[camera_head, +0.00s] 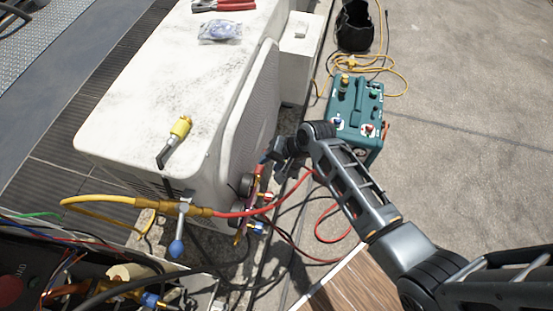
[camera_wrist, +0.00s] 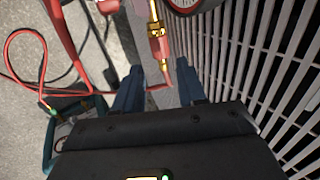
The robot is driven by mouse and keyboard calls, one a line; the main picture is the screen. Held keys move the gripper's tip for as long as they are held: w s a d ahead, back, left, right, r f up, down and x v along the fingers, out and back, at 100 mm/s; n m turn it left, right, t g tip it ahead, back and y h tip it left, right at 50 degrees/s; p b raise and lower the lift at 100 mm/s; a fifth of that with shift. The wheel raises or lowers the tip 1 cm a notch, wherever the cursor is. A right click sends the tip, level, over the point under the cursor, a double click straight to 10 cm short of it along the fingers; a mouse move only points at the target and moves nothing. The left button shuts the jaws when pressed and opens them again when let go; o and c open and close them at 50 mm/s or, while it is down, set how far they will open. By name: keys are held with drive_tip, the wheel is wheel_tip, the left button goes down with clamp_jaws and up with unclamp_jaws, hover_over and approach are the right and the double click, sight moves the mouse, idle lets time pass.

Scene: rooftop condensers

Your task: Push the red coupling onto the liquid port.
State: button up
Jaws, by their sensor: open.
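In the wrist view my gripper (camera_wrist: 160,84) is open, with one dark finger on each side of a slim red end piece (camera_wrist: 167,77). That piece continues up into a brass fitting (camera_wrist: 157,31) with red parts. I cannot tell whether the fingers touch it, or which part is the red coupling and which is the liquid port. In the head view my gripper (camera_head: 276,153) is beside the condenser's grille side, above a cluster of gauges and brass fittings with red ends (camera_head: 266,196). My arm and the hoses partly hide this area.
The white condenser (camera_head: 135,115) carries a yellow-handled tool (camera_head: 178,135), a clear bag (camera_head: 220,31) and red-handled pliers. A teal machine (camera_head: 352,110) stands to the right. Red, yellow and black hoses loop around the fittings. The grille (camera_wrist: 265,60) is close to my fingers' right.

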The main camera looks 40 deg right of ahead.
sight(262, 168)
drive_tip(key=shift+b+x, duration=0.6)
drive_tip(key=shift+x, duration=2.5)
drive_tip(key=shift+c, duration=0.2)
clamp_jaws()
